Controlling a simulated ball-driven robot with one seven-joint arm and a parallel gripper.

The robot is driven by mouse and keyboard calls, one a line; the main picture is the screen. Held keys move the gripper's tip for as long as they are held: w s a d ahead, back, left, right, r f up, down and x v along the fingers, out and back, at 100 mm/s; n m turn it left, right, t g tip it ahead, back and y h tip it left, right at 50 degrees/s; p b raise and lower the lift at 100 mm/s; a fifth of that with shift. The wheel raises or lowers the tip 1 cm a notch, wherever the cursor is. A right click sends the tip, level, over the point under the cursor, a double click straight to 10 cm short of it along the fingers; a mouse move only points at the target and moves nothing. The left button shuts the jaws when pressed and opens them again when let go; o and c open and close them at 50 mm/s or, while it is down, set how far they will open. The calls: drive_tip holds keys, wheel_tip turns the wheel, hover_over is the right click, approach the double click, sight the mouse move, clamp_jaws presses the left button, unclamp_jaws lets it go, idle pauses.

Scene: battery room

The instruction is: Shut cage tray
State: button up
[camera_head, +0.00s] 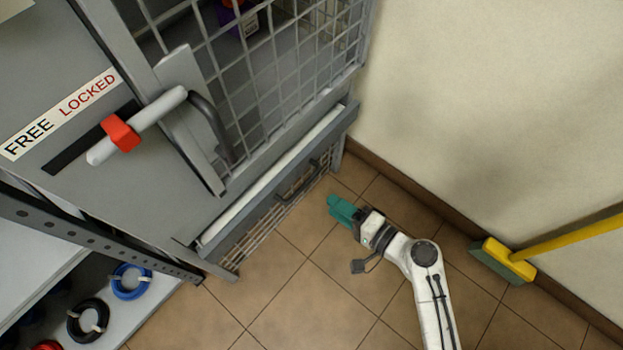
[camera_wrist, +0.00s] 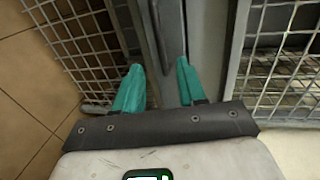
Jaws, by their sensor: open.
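The cage tray (camera_head: 262,208) is a low drawer with a long grey front at the foot of the wire cage. It stands out from the cage, and a pale strip of its inside shows behind the front. A dark bar handle (camera_head: 312,181) is on its front. My gripper (camera_head: 332,208) has teal fingers and is just right of the tray front, low over the floor, apparently apart from it. In the wrist view my gripper (camera_wrist: 160,86) is open and empty, with grey metal framing (camera_wrist: 208,45) beyond the fingers. Contact cannot be told there.
The wire cage door (camera_head: 255,85) above has a latch with a red block (camera_head: 120,133), by a FREE/LOCKED label. A yellow-handled broom (camera_head: 505,260) leans at right by the wall. A shelf with cable coils (camera_head: 130,281) is lower left. Tiled floor between is clear.

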drive_tip(key=b+x, duration=0.1)
drive_tip(key=x, duration=0.8)
drive_tip(key=shift+a, duration=0.25)
drive_tip(key=shift+w, duration=0.15)
drive_tip(key=shift+c, duration=0.5)
clamp_jaws()
